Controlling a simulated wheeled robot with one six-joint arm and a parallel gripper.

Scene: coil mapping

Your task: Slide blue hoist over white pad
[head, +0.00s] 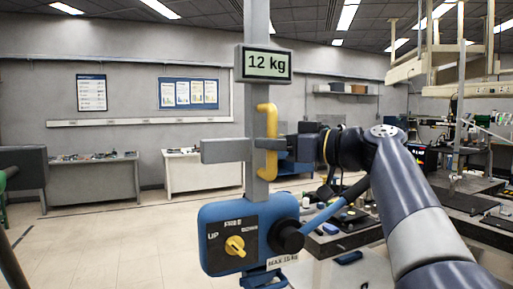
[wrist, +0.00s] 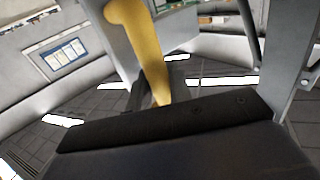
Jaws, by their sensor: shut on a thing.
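The blue hoist (head: 228,262) stands upright in the middle of the head view, with a grey mast (head: 257,25). Its front has a yellow knob (head: 235,246) beside the word UP. A display (head: 264,65) on the mast reads 12 kg. My gripper (head: 276,148) comes in from the right and is shut on the hoist's yellow handle (head: 266,112). In the wrist view the handle (wrist: 137,42) runs down behind the dark gripper (wrist: 160,108), which hides its lower end. I cannot make out the white pad in either view.
Cluttered dark benches (head: 470,203) stand on the right, behind my arm. Two pale tables (head: 203,174) (head: 92,183) stand by the back wall. A dark block (head: 22,167) shows at the left edge. Open tiled floor (head: 120,240) lies left of the hoist.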

